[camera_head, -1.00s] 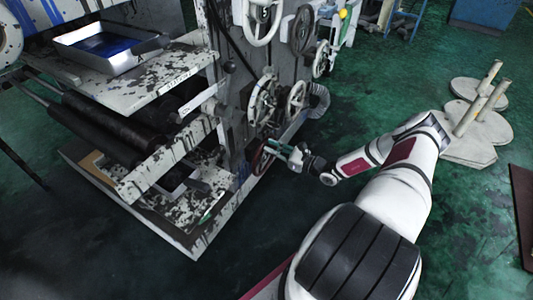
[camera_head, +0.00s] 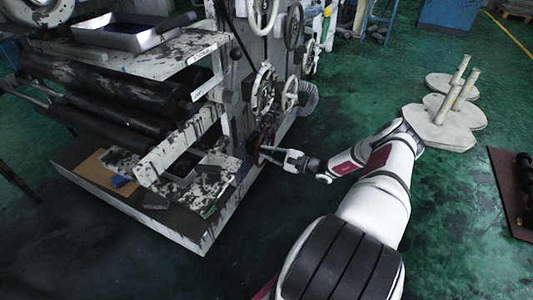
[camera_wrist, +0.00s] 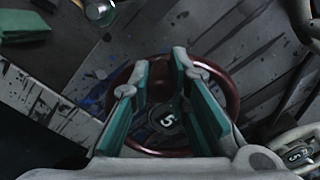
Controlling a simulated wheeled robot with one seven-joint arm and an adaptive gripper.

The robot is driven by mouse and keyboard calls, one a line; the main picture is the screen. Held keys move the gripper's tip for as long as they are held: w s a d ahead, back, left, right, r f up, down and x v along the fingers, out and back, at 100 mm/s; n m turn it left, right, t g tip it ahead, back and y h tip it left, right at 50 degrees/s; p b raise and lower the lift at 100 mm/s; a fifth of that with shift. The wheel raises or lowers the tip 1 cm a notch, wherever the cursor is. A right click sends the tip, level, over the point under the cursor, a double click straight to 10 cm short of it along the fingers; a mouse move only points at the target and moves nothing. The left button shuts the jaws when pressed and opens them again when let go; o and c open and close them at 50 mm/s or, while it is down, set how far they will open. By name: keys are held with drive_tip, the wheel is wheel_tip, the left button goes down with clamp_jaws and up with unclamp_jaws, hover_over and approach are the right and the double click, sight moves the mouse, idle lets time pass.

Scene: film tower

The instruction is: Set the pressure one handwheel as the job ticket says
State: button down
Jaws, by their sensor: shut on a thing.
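The fingers hide parts of the wheel. In the head view the red handwheel (camera_head: 259,146) is low on the machine's side, and my gripper (camera_head: 264,154) reaches it from the right. No job ticket can be made out, and I cannot read which wheel is pressure one.
Pale handwheels (camera_head: 263,90) sit just above, close to my gripper. Another wheel hub (camera_wrist: 297,155) shows at the wrist view's right. Pale stands with posts (camera_head: 440,128) are on the floor at right.

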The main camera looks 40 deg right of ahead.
drive_tip(key=shift+a+f+n, duration=0.15)
drive_tip(key=shift+f+n, duration=0.15)
idle(0.4)
drive_tip(key=c, duration=1.5)
unclamp_jaws()
drive_tip(key=shift+s, duration=0.1)
drive_tip(key=v, duration=1.1)
drive_tip(key=shift+s+r, duration=0.1)
drive_tip(key=shift+s, duration=0.3)
